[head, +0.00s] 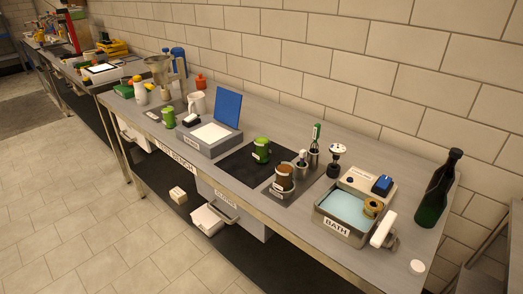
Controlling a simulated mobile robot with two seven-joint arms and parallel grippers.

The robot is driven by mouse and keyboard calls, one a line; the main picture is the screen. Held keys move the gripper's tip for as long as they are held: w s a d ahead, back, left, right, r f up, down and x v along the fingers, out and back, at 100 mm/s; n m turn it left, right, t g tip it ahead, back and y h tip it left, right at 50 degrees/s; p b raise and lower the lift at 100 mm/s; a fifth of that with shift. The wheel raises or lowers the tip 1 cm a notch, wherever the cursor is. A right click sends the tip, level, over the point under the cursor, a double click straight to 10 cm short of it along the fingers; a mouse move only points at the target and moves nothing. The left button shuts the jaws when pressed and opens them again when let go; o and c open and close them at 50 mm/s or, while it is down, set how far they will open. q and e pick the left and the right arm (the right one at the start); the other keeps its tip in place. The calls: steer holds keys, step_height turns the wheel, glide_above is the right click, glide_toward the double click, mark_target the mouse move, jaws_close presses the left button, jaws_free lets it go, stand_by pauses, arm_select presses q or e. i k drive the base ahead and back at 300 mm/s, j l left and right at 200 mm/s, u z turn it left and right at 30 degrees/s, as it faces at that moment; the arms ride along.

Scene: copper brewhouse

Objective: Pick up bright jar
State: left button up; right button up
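Two green jars stand on the long steel bench. One green jar (168,118) is left of the scale, near the front edge. The other green jar (262,150), with a pale label, stands on the dark mat. The left one looks slightly lighter, but I cannot tell for sure which is the bright jar. A brown-topped jar (284,177) stands right of the mat. Neither of my grippers is in view.
A scale with a blue upright panel (228,107) stands behind the front edge. A bath (345,212) with pale blue liquid, a dark bottle (437,190) and a white cap (417,267) are at the right. An open drawer (208,219) sticks out below the bench.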

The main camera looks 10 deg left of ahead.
mark_target(262, 150)
steer(key=j+z, duration=0.1)
steer(key=z, duration=0.3)
steer(key=j+z, duration=0.15)
steer(key=z, duration=0.3)
steer(key=j+z, duration=0.3)
steer(key=j, duration=0.2)
steer(key=j+z, duration=0.3)
steer(key=j, duration=0.25)
